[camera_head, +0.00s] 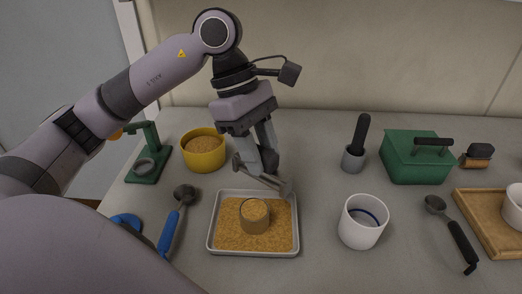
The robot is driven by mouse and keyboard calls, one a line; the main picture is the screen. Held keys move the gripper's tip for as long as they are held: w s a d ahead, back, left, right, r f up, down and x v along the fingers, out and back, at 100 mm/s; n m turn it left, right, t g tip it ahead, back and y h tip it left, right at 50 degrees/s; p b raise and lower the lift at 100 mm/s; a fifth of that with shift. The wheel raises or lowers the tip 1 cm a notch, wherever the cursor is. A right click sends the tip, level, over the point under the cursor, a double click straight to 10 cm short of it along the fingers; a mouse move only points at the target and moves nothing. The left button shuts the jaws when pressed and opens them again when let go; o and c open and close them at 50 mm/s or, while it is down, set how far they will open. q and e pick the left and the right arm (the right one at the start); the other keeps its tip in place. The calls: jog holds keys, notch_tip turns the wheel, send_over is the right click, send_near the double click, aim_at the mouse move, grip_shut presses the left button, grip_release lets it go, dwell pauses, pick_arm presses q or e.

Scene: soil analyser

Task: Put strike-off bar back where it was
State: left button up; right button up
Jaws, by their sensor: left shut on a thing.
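My left gripper (261,164) is shut on the strike-off bar (278,184), a grey flat bar that slants down to the right in the head view. The fingers hide part of the bar. The bar is over the back edge of a shallow white tray (213,234); whether it touches the tray I cannot tell. The tray holds tan soil, and a small soil-filled cup (255,222) stands in it, in front of the gripper. My right gripper is not in view.
A yellow bowl of soil (203,160) and a green stand (146,168) are left of the gripper. A blue-handled scoop (172,225) lies left of the tray. A white cup (360,232), pestle and mortar (354,158), green box (416,160), black-handled scoop (455,230) and wooden tray (474,208) stand to the right.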

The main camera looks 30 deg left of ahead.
pick_arm(q)
jog(key=w+a+n+t+b, duration=0.1)
jog(key=w+a+n, duration=0.2)
jog(key=w, duration=0.4)
jog(key=w+a+n+t+b, duration=0.1)
jog(key=w+a+n+t, duration=0.1)
jog(key=w+a+n, duration=0.35)
jog(key=shift+m+g+y, duration=0.3)
jog(key=shift+m+y, duration=0.1)
jog(key=shift+m, duration=0.35)
jog(key=x, duration=0.3)
jog(key=a+x, duration=0.1)
jog(key=x, duration=0.3)
jog(key=a+x, duration=0.1)
jog(key=x, duration=0.2)
jog(key=shift+w+d+f, duration=0.15)
jog(key=shift+f, duration=0.7)
jog(key=o, duration=0.9)
jog(key=shift+o, duration=0.2)
jog(key=shift+r, duration=0.15)
jog(key=v, duration=1.2)
